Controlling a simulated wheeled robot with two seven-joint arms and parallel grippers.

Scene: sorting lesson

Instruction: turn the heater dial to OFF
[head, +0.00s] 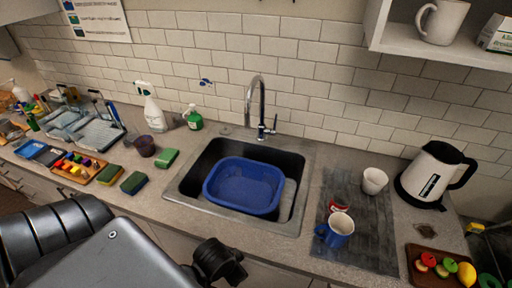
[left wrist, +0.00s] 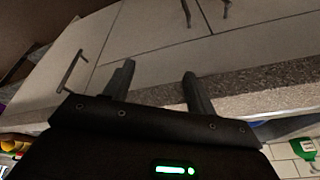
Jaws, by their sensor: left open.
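No heater and no dial show in either view. My left gripper (left wrist: 158,80) is open in the left wrist view, with its two dark fingers apart and nothing between them. It is in front of the pale cabinet fronts (left wrist: 235,55), close to the counter edge (left wrist: 270,85). In the head view my left arm fills the lower left, in front of the counter, and hides part of the cabinets there. The fingertips cannot be made out in that view. My right gripper is in neither view.
A sink with a blue basin (head: 243,188) is set in the counter. A kettle (head: 433,175), a blue mug (head: 336,230) and a white cup (head: 374,180) stand to its right. Sponges, bottles and a dish rack (head: 88,128) crowd the left. Cabinet handles (left wrist: 70,72) stick out near my left gripper.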

